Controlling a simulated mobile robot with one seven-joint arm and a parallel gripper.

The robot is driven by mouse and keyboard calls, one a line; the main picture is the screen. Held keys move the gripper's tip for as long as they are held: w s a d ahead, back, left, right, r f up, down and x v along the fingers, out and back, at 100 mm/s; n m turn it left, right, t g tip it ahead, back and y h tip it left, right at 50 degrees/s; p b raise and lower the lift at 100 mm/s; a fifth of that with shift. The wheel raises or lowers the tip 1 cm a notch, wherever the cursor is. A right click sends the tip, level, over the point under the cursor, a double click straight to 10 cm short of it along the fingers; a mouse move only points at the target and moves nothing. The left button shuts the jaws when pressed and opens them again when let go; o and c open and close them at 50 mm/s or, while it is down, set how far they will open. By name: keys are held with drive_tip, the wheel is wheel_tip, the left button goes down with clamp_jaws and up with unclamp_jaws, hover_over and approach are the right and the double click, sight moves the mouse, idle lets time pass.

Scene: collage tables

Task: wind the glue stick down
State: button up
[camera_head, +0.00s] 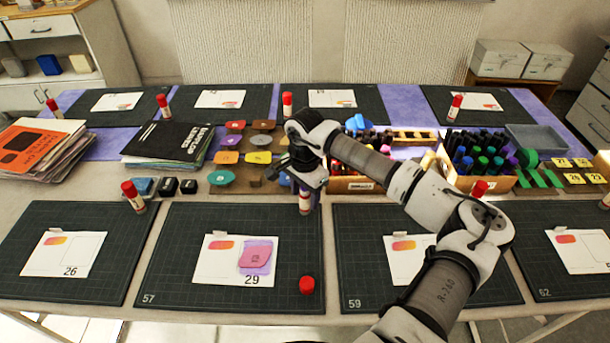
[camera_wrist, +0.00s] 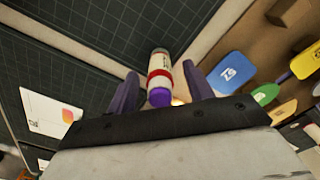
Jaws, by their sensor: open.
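An uncapped glue stick (camera_head: 305,201) stands near the back right corner of mat 57 (camera_head: 180,290). In the wrist view the glue stick (camera_wrist: 160,68) has a white labelled body, a red collar and a purple end towards the camera. My gripper (camera_head: 303,183) is above it in the head view, hiding its top. In the wrist view my gripper (camera_wrist: 160,72) is open, one finger on each side of the stick, with gaps visible. A red cap (camera_head: 307,285) sits apart near the mat's front right corner.
A white card numbered 29 (camera_head: 210,268) with a pink and purple piece lies on the mat. Behind are coloured pieces on a brown board (camera_head: 268,172) and a crate of markers (camera_head: 355,185). Other mats hold cards; capped glue sticks (camera_head: 133,196) stand around.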

drive_tip(key=shift+f, duration=0.8)
drive_tip(key=shift+c, duration=0.2)
drive_tip(key=c, duration=0.9)
